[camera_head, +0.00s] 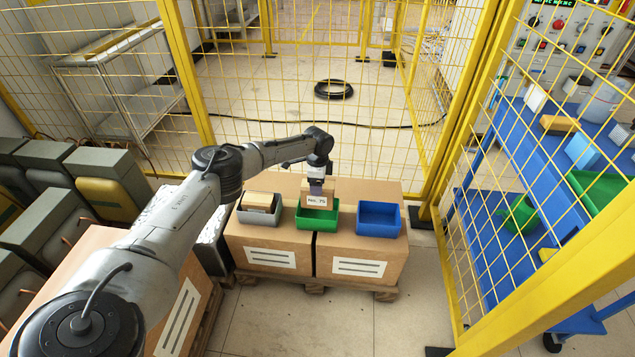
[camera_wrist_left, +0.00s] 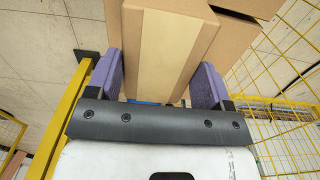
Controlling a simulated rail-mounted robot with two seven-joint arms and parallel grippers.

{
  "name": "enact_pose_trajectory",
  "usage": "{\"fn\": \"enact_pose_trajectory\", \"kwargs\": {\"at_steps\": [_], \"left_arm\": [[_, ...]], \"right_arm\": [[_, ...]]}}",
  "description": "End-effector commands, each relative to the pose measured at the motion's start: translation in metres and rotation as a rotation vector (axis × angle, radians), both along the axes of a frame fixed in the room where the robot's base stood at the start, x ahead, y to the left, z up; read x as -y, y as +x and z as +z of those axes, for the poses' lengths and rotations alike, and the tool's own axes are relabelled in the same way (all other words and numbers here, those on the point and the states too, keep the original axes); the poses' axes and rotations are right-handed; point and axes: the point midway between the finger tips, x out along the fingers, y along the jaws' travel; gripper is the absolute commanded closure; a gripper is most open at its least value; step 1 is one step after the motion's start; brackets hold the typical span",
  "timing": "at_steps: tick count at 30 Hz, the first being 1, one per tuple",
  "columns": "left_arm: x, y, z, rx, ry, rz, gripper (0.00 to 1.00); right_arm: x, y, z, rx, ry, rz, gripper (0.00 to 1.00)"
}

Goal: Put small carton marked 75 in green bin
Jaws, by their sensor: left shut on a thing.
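The small carton (camera_head: 317,200), brown with a white label reading "No. 75", is upright in my left gripper (camera_head: 319,184). In the left wrist view the carton (camera_wrist_left: 170,45) fills the space between the two purple fingers of my left gripper (camera_wrist_left: 160,82), which is shut on it. The green bin (camera_head: 316,227) stands on a large box, and the carton is over it, covering part of its back. I cannot tell if the carton's bottom is inside the bin or just above it. My right gripper is not in view.
A grey bin (camera_head: 257,219) holding cartons stands left of the green bin, and an empty blue bin (camera_head: 379,220) stands right of it. Yellow mesh fencing (camera_head: 440,110) encloses the area. A blue shelf cart (camera_head: 475,235) stands beyond the fence at right.

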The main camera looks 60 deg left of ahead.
Motion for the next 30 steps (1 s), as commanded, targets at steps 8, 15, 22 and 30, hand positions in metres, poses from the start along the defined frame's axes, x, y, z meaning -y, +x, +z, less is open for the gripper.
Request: {"fn": "enact_pose_trajectory", "kwargs": {"at_steps": [8, 15, 22, 30], "left_arm": [[0.000, 0.001, -0.022, 0.002, 0.000, 0.001, 0.79], [0.000, 0.000, -0.040, 0.001, 0.000, 0.001, 0.79], [0.000, 0.000, -0.053, 0.002, -0.001, 0.001, 0.79], [0.000, 0.001, -0.056, 0.003, 0.000, 0.000, 0.79]], "right_arm": [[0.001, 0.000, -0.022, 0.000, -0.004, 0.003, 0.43], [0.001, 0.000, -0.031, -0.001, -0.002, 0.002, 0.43], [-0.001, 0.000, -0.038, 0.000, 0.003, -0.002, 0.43], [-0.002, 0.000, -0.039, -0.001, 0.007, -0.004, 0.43]]}}
